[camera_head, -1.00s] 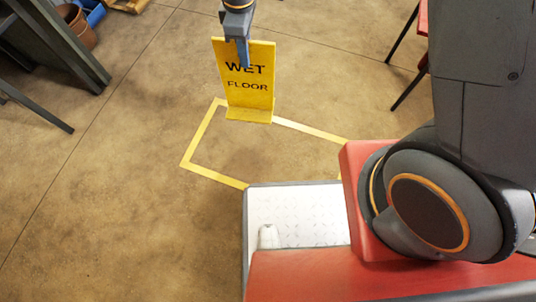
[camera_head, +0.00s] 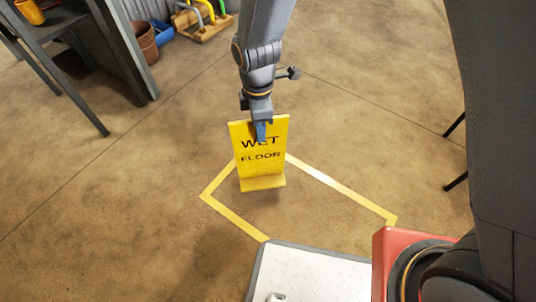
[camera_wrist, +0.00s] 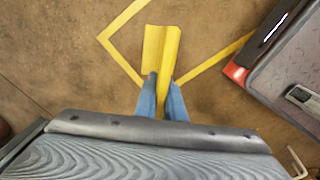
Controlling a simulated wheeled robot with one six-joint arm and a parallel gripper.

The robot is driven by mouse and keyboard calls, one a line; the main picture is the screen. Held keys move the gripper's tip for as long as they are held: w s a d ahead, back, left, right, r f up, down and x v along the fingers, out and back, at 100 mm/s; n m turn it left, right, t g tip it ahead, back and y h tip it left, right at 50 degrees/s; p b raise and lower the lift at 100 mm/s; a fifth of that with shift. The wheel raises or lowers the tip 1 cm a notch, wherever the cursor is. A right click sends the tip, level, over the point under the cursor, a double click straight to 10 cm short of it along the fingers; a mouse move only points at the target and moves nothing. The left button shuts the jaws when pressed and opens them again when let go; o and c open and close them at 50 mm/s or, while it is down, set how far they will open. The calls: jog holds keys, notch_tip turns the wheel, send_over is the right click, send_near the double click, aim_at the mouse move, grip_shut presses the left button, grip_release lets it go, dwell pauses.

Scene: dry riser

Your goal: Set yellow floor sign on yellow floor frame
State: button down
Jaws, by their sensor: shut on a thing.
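The yellow floor sign (camera_head: 260,167), lettered "WET FLOOR", hangs upright from my gripper (camera_head: 260,130), which is shut on its top edge. In the wrist view the sign (camera_wrist: 161,50) shows from above between the two blue fingers of my gripper (camera_wrist: 162,95). The yellow floor frame (camera_head: 340,187) is a taped outline on the concrete. The sign appears at the frame's far corner and hides part of it. I cannot tell whether its foot touches the floor.
My red and grey base, with a white plate on top, covers the near part of the frame. A dark table (camera_head: 85,30), a brown pot (camera_head: 144,42) and a wooden rack (camera_head: 203,24) stand at the back left. Open floor surrounds the frame.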

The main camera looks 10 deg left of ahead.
aim_at(260, 152)
notch_tip(260, 152, down, 7)
jog(key=b, duration=0.3)
jog(key=shift+f, duration=0.25)
jog(key=c, duration=1.8)
grip_release()
jog(key=shift+f, duration=0.1)
jog(key=shift+c, duration=0.2)
